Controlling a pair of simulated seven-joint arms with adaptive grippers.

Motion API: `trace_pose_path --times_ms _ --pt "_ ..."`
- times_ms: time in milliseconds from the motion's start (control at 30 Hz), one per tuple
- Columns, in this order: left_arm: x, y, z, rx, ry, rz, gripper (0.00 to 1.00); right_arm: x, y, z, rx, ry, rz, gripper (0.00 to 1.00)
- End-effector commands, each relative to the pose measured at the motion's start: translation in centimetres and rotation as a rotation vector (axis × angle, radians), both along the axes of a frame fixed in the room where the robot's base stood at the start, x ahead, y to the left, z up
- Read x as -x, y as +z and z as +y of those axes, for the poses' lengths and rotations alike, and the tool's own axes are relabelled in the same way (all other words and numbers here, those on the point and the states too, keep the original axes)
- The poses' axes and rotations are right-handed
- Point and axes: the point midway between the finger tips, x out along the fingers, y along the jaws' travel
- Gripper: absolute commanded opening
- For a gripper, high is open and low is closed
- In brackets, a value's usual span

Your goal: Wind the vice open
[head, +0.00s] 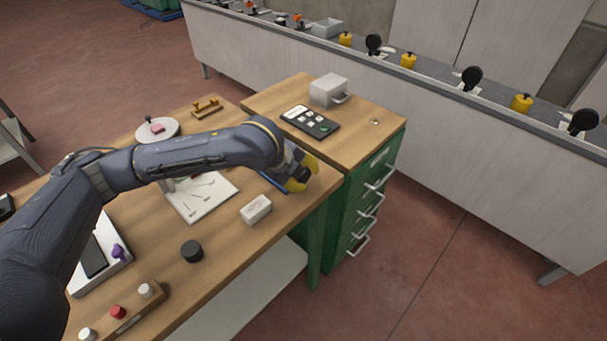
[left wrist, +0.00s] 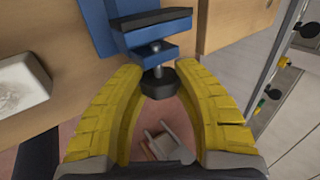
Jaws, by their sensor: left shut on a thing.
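The blue vice (left wrist: 100,25) is fixed at the right edge of the wooden workbench (head: 225,265). In the head view only a blue strip of the vice (head: 271,183) shows; my left arm hides most of it. In the left wrist view its dark jaw plate, metal screw and dark knob (left wrist: 158,83) show. My left gripper (head: 302,175) has yellow fingers, seen also in the left wrist view (left wrist: 160,72). They are shut on the knob, one finger on each side. My right gripper is in neither view.
A white block (head: 256,209) and a black round piece (head: 191,251) lie on the bench near the gripper. A green drawer cabinet (head: 350,222) stands close on the right, with a dark device (head: 310,122) and a grey container (head: 328,91) on top.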

Motion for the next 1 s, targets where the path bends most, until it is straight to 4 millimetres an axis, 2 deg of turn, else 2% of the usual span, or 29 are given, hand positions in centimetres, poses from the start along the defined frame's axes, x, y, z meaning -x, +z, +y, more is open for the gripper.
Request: trace_pose_path --times_ms 333,800,833,1000 --pt "0.15 -0.05 -0.06 0.067 -0.002 -0.080 0.03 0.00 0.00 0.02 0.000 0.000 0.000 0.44" --pt "0.15 -0.08 -0.10 0.073 -0.002 -0.088 0.03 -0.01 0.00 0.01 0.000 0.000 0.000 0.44" --pt "0.15 -0.08 -0.10 0.073 -0.002 -0.088 0.35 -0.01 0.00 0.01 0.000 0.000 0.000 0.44" --pt "0.16 -0.08 -0.10 0.074 -0.002 -0.087 0.55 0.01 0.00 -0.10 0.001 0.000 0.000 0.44"
